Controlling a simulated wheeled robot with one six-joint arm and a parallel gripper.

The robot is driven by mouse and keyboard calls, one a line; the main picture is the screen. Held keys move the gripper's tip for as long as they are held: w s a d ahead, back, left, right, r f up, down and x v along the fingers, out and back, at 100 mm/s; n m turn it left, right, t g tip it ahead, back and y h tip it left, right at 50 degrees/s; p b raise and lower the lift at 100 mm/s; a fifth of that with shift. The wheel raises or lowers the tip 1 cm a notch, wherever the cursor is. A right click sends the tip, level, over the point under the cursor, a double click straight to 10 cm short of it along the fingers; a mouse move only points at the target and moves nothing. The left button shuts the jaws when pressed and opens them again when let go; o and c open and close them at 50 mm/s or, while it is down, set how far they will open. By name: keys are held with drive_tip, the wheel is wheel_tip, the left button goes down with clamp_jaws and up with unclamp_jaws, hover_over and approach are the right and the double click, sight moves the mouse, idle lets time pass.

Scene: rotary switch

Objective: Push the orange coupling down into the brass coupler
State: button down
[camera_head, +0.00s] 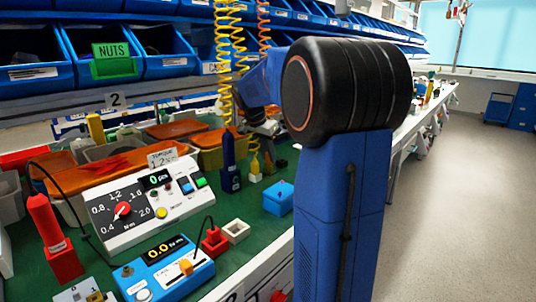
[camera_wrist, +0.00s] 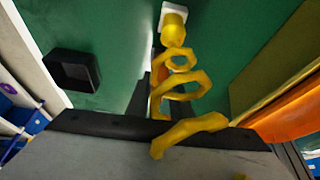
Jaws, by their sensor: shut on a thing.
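A yellow, brass-like fitting (camera_wrist: 173,28) stands upright on a white base at the top of the wrist view. It also shows small in the head view (camera_head: 255,166). A coiled yellow hose (camera_wrist: 182,88) runs between it and the bottom of the wrist view. The grey and black body of my gripper (camera_wrist: 160,127) fills the bottom of that view. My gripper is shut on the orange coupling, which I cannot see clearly. In the head view my arm blocks much of the area around the gripper. I cannot tell whether coupling and coupler touch.
A blue box (camera_head: 279,198) stands close by on the green table. A dark blue bottle-like post (camera_head: 229,165) stands left of the fitting. A black open box (camera_wrist: 73,70) lies left in the wrist view. An orange-topped bin (camera_wrist: 292,105) stands right. A control panel (camera_head: 138,205) stands further left.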

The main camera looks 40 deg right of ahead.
drive_tip(key=shift+f, duration=0.2)
idle(0.4)
drive_tip(key=c, duration=1.5)
unclamp_jaws()
drive_tip(key=v, duration=1.7)
drive_tip(key=shift+a+r, duration=0.1)
drive_tip(key=shift+r, duration=0.05)
drive_tip(key=shift+s, duration=0.15)
